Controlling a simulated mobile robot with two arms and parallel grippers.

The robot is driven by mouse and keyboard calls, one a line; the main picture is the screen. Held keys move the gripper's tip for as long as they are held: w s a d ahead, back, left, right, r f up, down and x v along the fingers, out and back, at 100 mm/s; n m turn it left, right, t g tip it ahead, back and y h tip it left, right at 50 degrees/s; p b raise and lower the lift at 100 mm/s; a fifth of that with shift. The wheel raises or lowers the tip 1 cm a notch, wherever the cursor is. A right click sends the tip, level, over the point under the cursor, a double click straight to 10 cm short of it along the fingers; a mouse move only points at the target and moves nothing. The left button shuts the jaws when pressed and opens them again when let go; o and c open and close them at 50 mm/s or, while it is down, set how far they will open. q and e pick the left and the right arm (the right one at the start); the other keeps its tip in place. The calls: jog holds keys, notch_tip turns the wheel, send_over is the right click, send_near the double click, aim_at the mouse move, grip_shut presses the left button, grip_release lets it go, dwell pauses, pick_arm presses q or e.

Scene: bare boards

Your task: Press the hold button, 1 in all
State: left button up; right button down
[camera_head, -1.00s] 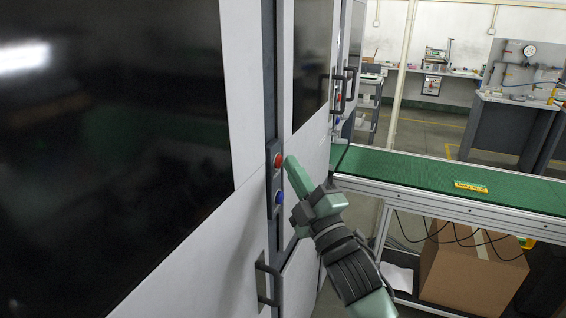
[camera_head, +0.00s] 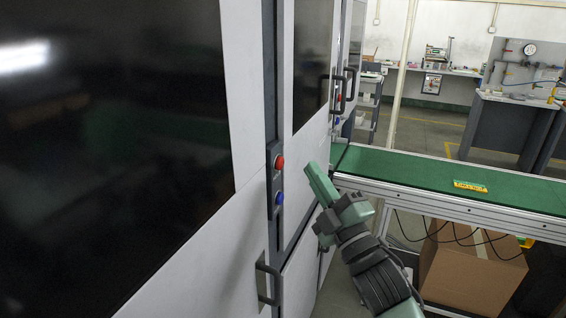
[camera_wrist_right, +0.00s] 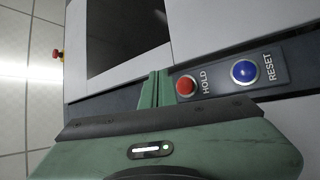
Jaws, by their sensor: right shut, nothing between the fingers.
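The hold button is a red dome (camera_head: 279,162) on a dark vertical strip of the machine front in the head view. In the right wrist view the red button (camera_wrist_right: 186,86) has the word HOLD beside it. A blue button (camera_head: 279,198) sits just below it; the wrist view shows this blue button (camera_wrist_right: 244,71) labelled RESET. My right gripper (camera_head: 312,170) is shut and empty, to the right of the red button and apart from it. Its fingers also show in the wrist view (camera_wrist_right: 157,88), left of the red button. My left gripper is out of view.
A dark door handle (camera_head: 265,282) is below the buttons. A green conveyor (camera_head: 420,175) with a yellow-green item (camera_head: 469,186) on it lies to the right, with a cardboard box (camera_head: 470,270) underneath. More handles stand farther along the machine front.

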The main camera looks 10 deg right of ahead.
jog(key=shift+s+d, duration=0.55)
jog(key=shift+d, duration=0.2)
